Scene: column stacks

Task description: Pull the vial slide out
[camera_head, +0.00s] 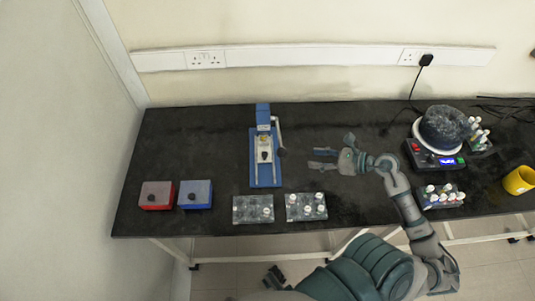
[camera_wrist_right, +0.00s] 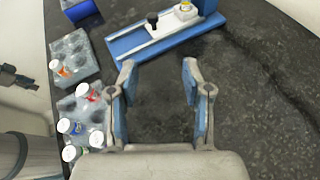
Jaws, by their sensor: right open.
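The blue press device (camera_head: 256,172) stands on the dark bench left of centre, with a pale slide (camera_head: 264,146) between its rails. In the right wrist view the blue base (camera_wrist_right: 128,42), the black knob (camera_wrist_right: 152,19) and the vial (camera_wrist_right: 186,9) show at the top, partly cut off. My right gripper (camera_head: 322,159) is open and empty, to the right of the device and apart from it. Its spread fingers (camera_wrist_right: 158,85) show in the right wrist view. A dark part, apparently my left gripper (camera_head: 276,276), shows at the bottom; its jaws are unclear.
Two grey vial racks (camera_head: 253,209) (camera_head: 306,206) stand at the front edge below the device. A red box (camera_head: 157,195) and a blue box (camera_head: 195,194) sit to the left. A scale (camera_head: 435,157) with a dark bowl, more vials and a yellow mug (camera_head: 519,180) are at the right.

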